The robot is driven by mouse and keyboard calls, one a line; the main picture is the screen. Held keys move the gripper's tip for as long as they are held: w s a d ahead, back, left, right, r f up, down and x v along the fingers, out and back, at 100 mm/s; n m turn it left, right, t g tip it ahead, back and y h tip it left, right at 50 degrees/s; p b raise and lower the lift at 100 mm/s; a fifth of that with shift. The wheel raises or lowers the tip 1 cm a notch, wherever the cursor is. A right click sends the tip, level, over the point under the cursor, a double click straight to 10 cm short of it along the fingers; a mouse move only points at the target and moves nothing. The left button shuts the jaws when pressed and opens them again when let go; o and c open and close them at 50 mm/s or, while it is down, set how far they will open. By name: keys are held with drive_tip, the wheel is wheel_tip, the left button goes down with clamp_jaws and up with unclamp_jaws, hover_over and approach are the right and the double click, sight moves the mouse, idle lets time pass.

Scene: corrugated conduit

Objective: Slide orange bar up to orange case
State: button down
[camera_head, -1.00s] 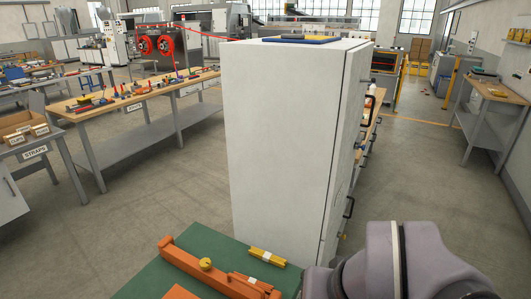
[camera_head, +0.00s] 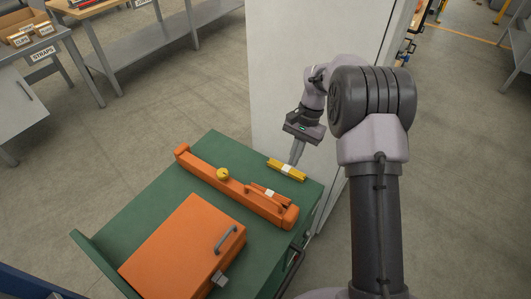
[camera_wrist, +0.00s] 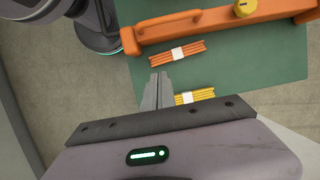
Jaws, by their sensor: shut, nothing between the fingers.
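The orange bar (camera_head: 200,168) lies lengthwise across the green worktop, with a yellow round knob (camera_head: 222,174) on it. It also shows at the top of the wrist view (camera_wrist: 200,30). The orange case (camera_head: 178,248), with a dark handle on its lid, sits on the near side of the bar. A strip of green worktop separates them in the head view. My gripper (camera_head: 294,162) is shut and empty, beyond the bar by the yellow bundle (camera_head: 284,169). In the wrist view its fingertips (camera_wrist: 158,76) are apart from the bar. The case is not visible there.
An orange bundle with a white band (camera_wrist: 178,54) lies between my gripper and the bar. The green worktop (camera_head: 130,222) has a raised lip at its left end. A tall grey cabinet (camera_head: 278,70) stands behind the worktop.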

drive_tip(key=shift+g, duration=0.4)
drive_tip(key=b+x, duration=0.1)
drive_tip(key=x, duration=0.3)
drive_tip(key=w+b+x, duration=0.1)
drive_tip(key=x, duration=0.4)
drive_tip(key=w+f+b+x, duration=0.1)
drive_tip(key=b+x, duration=0.1)
drive_tip(key=x, duration=0.3)
drive_tip(key=shift+w+d, duration=0.1)
drive_tip(key=shift+d, duration=0.2)
drive_tip(key=s+a, duration=0.1)
drive_tip(key=s+a+b, duration=0.1)
drive_tip(key=shift+s+f+b, duration=0.2)
drive_tip(key=shift+s+b, duration=0.1)
drive_tip(key=shift+s, duration=0.05)
drive_tip(key=shift+s+a, duration=0.3)
drive_tip(key=shift+r, duration=0.1)
drive_tip(key=s+a, duration=0.1)
drive_tip(key=s, duration=0.1)
drive_tip(key=s+a, duration=0.3)
drive_tip(key=s, duration=0.1)
drive_tip(key=shift+a, duration=0.35)
drive_tip(key=shift+s+a, duration=0.25)
drive_tip(key=shift+s, duration=0.2)
drive_tip(key=shift+w, duration=0.1)
